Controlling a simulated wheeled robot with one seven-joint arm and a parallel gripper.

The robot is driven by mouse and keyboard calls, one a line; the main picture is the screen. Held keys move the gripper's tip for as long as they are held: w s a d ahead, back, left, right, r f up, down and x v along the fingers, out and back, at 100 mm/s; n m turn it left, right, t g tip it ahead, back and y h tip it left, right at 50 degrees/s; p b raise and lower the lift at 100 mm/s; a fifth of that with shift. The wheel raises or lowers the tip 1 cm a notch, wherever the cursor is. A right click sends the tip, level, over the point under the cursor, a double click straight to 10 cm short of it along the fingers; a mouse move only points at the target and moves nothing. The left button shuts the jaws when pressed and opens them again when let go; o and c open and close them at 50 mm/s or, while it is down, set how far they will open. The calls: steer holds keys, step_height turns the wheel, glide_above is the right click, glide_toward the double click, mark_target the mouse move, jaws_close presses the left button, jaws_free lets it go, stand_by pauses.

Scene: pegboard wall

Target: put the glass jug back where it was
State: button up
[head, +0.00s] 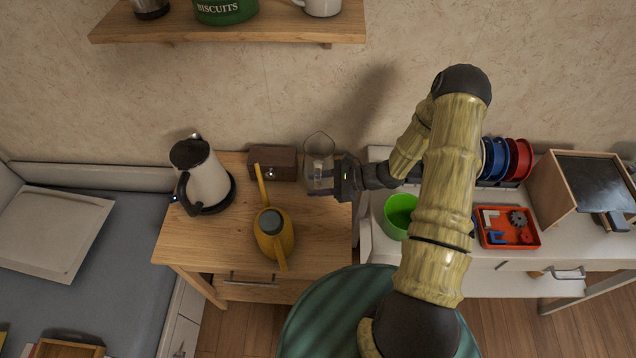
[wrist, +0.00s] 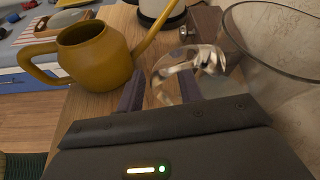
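The clear glass jug (head: 319,146) is at the back right of the wooden cabinet top, close to the wall, and looks upright. Its wide glass body fills the upper right of the wrist view (wrist: 270,48). My gripper (head: 320,181) reaches in from the right at the jug, with its two dark fingers spread apart. In the wrist view the curved glass handle (wrist: 163,72) shows between the fingers (wrist: 162,92), with a gap beside it. The jug's base is partly hidden by my gripper, so I cannot tell whether it touches the wood.
A yellow watering can (head: 274,236), a dark wooden box (head: 272,163) and a white kettle (head: 205,178) stand on the cabinet (head: 327,235) left of the jug. A green cup (head: 399,215) stands on the white desk to the right. A shelf (head: 230,31) hangs above.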

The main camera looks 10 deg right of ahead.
stand_by(0.3)
steer(key=b+v, duration=0.1)
steer(key=v, duration=1.1)
steer(key=shift+b, duration=0.35)
steer(key=shift+r, duration=0.1)
steer(key=s+a+r+n+h, duration=0.3)
steer(key=s+r+n+h, duration=0.9)
steer(key=r+n, duration=0.3)
steer(key=n+h, duration=0.1)
steer(key=n, duration=0.2)
steer(key=shift+a+r+n+g, duration=0.15)
steer(key=shift+r+n+g, duration=0.15)
steer(key=shift+r, duration=0.05)
